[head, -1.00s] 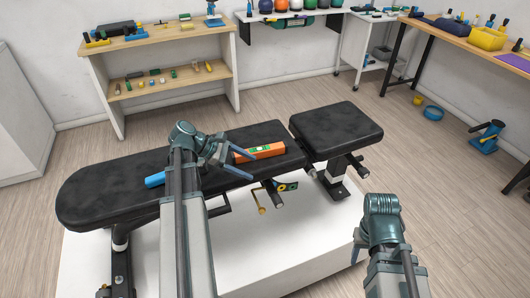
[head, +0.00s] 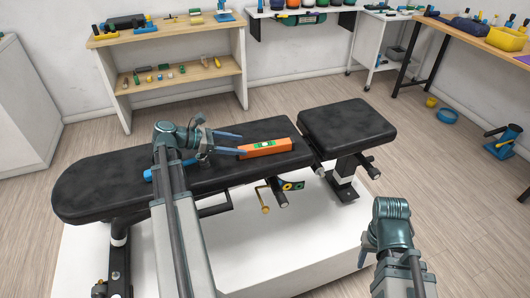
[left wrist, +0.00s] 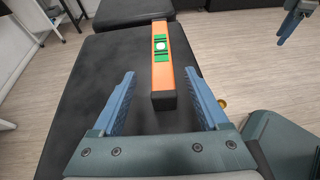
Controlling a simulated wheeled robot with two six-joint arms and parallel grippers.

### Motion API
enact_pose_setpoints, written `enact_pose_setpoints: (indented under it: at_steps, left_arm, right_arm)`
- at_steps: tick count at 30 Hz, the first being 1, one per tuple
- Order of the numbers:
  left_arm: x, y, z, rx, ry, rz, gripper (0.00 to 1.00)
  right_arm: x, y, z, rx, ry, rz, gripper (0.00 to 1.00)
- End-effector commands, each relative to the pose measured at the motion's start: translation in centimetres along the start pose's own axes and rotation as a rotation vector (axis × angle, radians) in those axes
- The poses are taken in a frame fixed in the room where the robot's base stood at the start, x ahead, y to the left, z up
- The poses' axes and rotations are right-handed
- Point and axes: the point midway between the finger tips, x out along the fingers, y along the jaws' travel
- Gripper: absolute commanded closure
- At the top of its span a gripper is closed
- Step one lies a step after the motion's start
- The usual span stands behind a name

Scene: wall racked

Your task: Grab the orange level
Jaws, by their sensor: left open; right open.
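The orange level (head: 268,149), with a green-framed bubble vial, lies flat on the black padded bench (head: 100,186). In the left wrist view the level (left wrist: 175,75) points away from me, its near end between the tips of my open left gripper (left wrist: 173,80) in the picture. In the head view my left gripper (head: 236,143) is open just left of the level's near end; the fingers do not appear closed on it. My right gripper is at the lower right (head: 366,258), away from the bench; its fingers are mostly hidden.
A blue cylindrical object (head: 148,174) lies on the bench by my left arm. A wooden shelf (head: 165,30) with small items stands behind, and a wooden table (head: 480,38) stands at the right.

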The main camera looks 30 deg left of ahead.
Motion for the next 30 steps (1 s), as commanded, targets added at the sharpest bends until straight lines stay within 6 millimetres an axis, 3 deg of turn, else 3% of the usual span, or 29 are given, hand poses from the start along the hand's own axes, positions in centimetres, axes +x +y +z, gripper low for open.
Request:
enact_pose_setpoints:
  at_steps: [3, 16, 25, 30]
  left_arm:
    - [1.8, 0.0, -0.2, 0.000, 0.000, -0.001, 0.23]
    - [3.3, -0.1, 0.0, 0.000, 0.001, 0.000, 0.23]
    - [7.3, -0.3, 0.2, 0.001, 0.001, -0.002, 0.23]
    - [8.0, -0.3, 0.4, 0.000, 0.001, 0.000, 0.23]
  right_arm:
    - [0.9, -0.1, -0.1, 0.000, 0.000, 0.000, 0.50]
    - [1.2, -0.1, -0.1, 0.000, 0.000, 0.000, 0.50]
    - [2.6, -0.2, -0.1, 0.000, 0.000, 0.000, 0.50]
    - [2.6, -0.2, -0.2, 0.000, 0.000, 0.000, 0.50]
